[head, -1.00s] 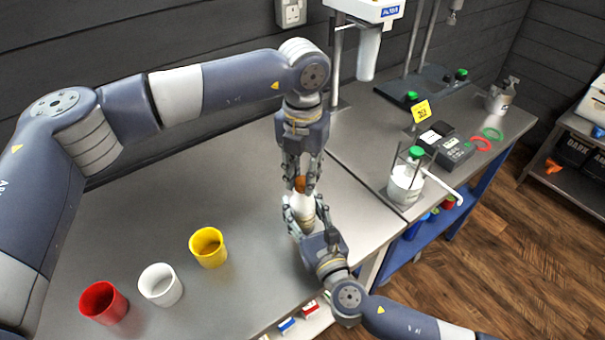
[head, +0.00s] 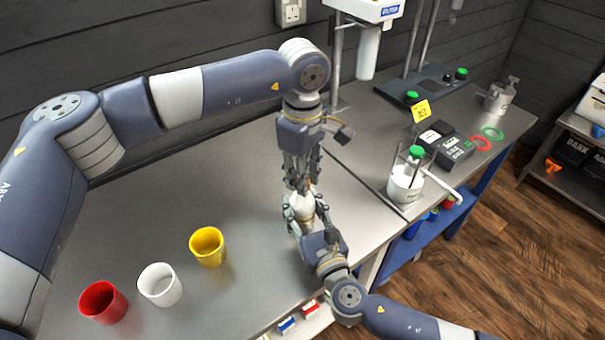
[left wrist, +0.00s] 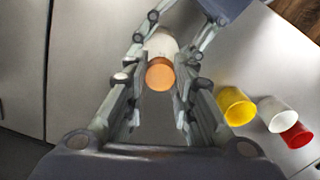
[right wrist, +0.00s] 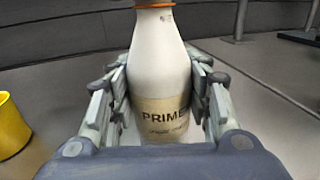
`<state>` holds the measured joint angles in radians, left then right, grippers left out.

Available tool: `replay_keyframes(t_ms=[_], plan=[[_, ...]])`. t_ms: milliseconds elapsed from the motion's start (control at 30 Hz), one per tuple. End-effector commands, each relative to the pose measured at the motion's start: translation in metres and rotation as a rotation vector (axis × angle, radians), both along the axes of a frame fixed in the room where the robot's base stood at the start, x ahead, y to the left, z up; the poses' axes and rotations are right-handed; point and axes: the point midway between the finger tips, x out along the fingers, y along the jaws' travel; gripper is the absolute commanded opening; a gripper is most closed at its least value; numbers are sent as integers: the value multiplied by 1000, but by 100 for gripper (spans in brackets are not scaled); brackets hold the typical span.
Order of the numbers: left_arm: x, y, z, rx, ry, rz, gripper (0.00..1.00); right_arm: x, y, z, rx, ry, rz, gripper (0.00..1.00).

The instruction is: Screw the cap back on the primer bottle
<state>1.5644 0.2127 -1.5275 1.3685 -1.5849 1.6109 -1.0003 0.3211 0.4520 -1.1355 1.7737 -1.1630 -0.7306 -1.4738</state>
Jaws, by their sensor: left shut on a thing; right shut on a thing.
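The primer bottle (right wrist: 160,60) is white with a tan label reading "PRIME", the rest covered. It stands upright in my right gripper (head: 304,212), which is shut around its body. The orange cap (left wrist: 160,75) is at the top of the neck, its edge (right wrist: 155,4) showing in the right wrist view. My left gripper (head: 302,184) points straight down from above and is shut on the cap. Cap and bottle are in line; I cannot tell how far the thread is engaged. In the head view the left fingers hide most of the cap.
Red (head: 103,303), white (head: 160,285) and yellow (head: 208,247) cups stand on the steel bench at the front left.

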Motion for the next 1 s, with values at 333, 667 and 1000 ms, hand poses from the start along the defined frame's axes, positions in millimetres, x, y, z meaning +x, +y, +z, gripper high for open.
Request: replay_keyframes(t_ms=[333,667,1000], plan=[[0,0,0,0,-1,-588,0,0,0,-1,-1,1,0,0],[0,0,0,-1,-1,-648,43,0,0,-1,-1,1,0,0],[0,0,2,0,-1,-647,43,0,0,-1,0,1,0,0]])
